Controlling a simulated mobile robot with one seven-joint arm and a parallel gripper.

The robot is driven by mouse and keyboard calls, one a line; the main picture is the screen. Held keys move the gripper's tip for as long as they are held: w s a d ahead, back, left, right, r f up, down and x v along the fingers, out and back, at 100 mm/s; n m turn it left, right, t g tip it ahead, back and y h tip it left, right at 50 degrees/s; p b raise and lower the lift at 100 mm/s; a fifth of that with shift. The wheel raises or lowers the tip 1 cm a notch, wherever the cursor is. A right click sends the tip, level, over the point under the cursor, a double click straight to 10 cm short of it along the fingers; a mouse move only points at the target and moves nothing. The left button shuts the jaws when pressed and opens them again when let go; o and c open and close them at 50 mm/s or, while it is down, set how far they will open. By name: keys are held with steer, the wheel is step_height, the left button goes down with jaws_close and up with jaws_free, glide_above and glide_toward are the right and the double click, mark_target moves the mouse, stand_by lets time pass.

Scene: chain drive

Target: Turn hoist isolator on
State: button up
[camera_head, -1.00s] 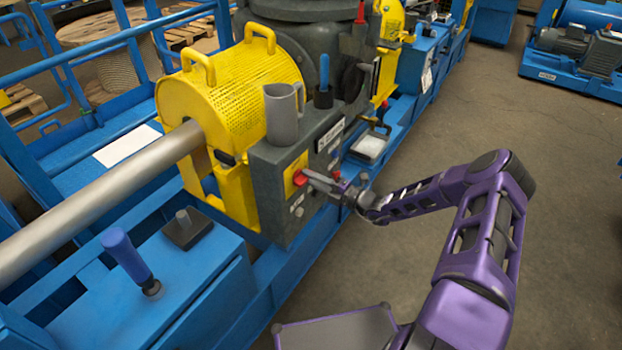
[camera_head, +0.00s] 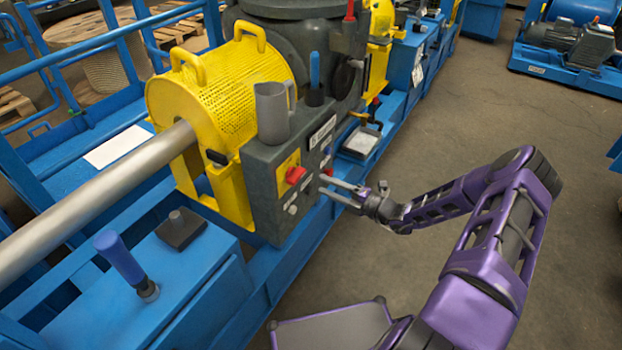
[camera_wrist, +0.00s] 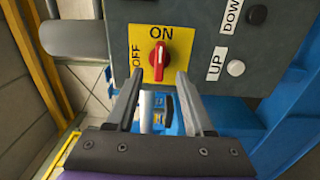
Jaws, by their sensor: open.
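The hoist isolator is a red knob (camera_head: 295,174) on a yellow plate (camera_wrist: 185,42) marked ON and OFF, fixed to a dark grey control box (camera_head: 266,203). In the wrist view the red knob (camera_wrist: 158,61) stands upright in the picture, in line with the ON mark; OFF is to its left. My gripper (camera_head: 323,184) is open and empty, just to the right of the knob in the head view and apart from it. In the wrist view my gripper (camera_wrist: 160,75) has its two fingers spread, with the knob just beyond and between their tips.
A white button (camera_wrist: 236,67) marked UP and a black button (camera_wrist: 257,15) marked DOWN sit on the same box. A grey jug (camera_head: 272,112) stands on top. A yellow mesh guard (camera_head: 222,95) is to the left. The floor (camera_head: 480,115) to the right is clear.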

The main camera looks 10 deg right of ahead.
steer(key=v, duration=0.9)
